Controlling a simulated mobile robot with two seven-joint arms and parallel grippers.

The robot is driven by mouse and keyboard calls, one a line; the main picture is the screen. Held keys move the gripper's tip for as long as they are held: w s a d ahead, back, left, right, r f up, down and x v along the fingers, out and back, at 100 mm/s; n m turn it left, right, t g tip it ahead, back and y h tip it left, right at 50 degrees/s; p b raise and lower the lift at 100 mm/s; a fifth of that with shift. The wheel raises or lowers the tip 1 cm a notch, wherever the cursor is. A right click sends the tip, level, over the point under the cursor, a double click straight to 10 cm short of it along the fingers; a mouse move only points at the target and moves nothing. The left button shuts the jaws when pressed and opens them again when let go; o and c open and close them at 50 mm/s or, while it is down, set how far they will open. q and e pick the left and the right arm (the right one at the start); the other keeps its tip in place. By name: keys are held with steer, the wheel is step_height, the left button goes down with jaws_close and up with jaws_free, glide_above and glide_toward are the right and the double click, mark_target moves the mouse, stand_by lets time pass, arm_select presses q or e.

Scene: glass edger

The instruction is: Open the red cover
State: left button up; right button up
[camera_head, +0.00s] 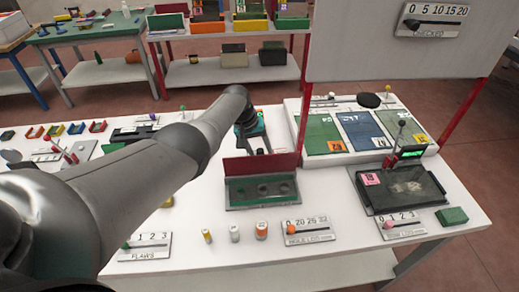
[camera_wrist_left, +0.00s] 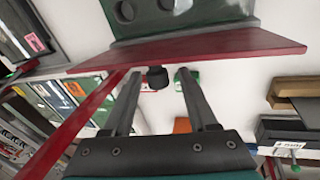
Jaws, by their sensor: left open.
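The red cover (camera_head: 261,164) stands upright along the back edge of a green tray (camera_head: 262,191) whose round dark recesses lie exposed. In the left wrist view the red cover (camera_wrist_left: 190,48) runs across the top as a tilted slab, with the green tray (camera_wrist_left: 180,14) beyond it. My left gripper (camera_head: 261,143) reaches down just behind the cover, which hides its tips. In the left wrist view the left gripper (camera_wrist_left: 160,74) has its two fingers apart, near the cover's edge, with a small black knob (camera_wrist_left: 157,77) showing between them. Contact with the cover cannot be told.
A red-posted frame with a grey panel (camera_head: 395,45) rises behind right. Right of the tray sit colored boards (camera_head: 362,131) and a dark glass plate device (camera_head: 400,187). Small bottles (camera_head: 235,233) and slider scales (camera_head: 308,229) line the front edge.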

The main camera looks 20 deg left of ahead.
arm_select(q)
steer(key=shift+s+a+r+p, duration=0.1)
steer(key=shift+s+r+p, duration=0.05)
steer(key=shift+r+p, duration=0.5)
steer(key=p+v, duration=0.4)
steer(key=v, duration=1)
steer(key=shift+p, duration=0.3)
steer(key=shift+s+f, duration=0.1)
